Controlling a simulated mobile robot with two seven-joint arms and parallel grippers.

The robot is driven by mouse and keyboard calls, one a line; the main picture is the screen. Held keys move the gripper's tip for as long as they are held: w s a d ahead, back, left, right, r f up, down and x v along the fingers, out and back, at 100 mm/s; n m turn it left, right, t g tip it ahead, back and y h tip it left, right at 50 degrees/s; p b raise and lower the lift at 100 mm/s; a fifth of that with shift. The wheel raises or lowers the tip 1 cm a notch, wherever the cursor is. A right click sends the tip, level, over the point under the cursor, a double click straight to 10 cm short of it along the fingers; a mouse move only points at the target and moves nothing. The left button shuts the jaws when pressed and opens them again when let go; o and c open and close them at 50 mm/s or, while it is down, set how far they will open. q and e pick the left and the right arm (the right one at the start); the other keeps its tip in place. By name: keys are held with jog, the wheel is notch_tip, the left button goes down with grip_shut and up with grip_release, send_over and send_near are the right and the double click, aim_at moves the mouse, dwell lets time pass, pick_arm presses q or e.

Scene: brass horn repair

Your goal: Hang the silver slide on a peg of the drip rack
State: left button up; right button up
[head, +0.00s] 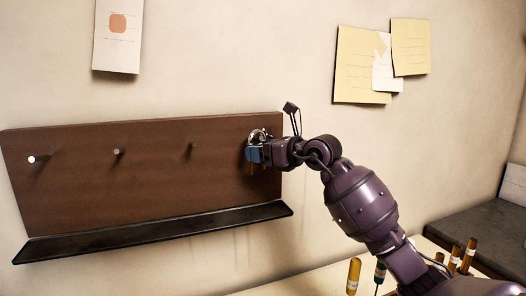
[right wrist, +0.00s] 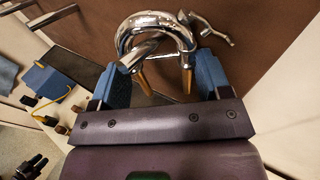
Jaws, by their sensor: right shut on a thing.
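The drip rack (head: 150,190) is a brown board on the wall with a black ledge (head: 150,232) below. Three bare pegs show in the head view: left (head: 32,159), middle (head: 117,152) and right (head: 194,146). My right gripper (head: 254,153) is at the board's right end, its blue fingers shut on the silver slide (right wrist: 157,22). In the right wrist view the slide's shiny bow is up, with two brass legs between the fingers. A metal peg (right wrist: 140,54) appears inside the bow; I cannot tell whether the bow rests on it. My left gripper is not in view.
Yellow notes (head: 362,70) and a white sheet (head: 117,36) are on the wall above. Amber bottles (head: 353,276) stand on the bench at the lower right. The wall around the rack is otherwise clear.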

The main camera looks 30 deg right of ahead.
jog(key=shift+f, duration=0.15)
jog(key=o, duration=0.8)
jog(key=shift+o, duration=1.1)
jog(key=shift+r, duration=0.2)
jog(key=b+v, duration=0.2)
jog(key=v, duration=0.8)
jog(key=shift+s+b, duration=0.3)
jog(key=shift+s, duration=0.1)
jog(key=shift+f, duration=0.15)
